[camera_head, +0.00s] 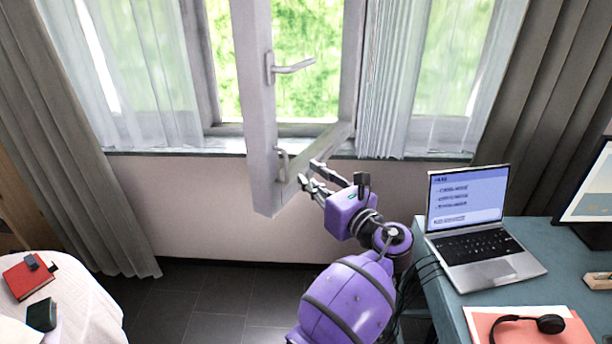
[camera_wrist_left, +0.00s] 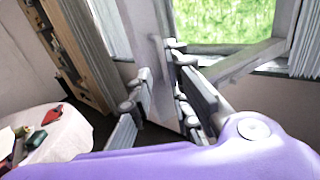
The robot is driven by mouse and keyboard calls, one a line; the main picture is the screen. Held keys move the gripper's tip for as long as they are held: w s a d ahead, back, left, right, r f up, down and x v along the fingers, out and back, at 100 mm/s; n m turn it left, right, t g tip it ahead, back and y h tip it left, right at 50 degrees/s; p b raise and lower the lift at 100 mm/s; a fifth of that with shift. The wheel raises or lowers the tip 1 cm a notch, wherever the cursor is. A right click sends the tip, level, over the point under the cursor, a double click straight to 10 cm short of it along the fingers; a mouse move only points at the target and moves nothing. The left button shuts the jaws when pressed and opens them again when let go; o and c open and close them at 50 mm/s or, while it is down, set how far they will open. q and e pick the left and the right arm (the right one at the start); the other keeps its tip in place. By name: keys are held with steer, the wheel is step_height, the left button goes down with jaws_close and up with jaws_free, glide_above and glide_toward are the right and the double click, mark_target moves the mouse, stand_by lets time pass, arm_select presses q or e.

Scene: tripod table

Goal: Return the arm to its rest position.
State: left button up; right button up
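My left gripper (camera_head: 316,180) is at the lower corner of the open window sash (camera_head: 259,110), on its right side in the head view. I cannot tell whether the fingers touch the sash. My purple left arm reaches up from the bottom of the head view. My right gripper is not in view.
A teal desk (camera_head: 450,300) with a laptop (camera_head: 468,225), headset (camera_head: 520,324) and monitor (camera_head: 592,190) stands close right of my arm. A white-covered table (camera_head: 85,305) with a red book (camera_head: 27,277) is at left. Dark floor (camera_head: 215,295) lies clear between them. Curtains (camera_head: 75,130) flank the window.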

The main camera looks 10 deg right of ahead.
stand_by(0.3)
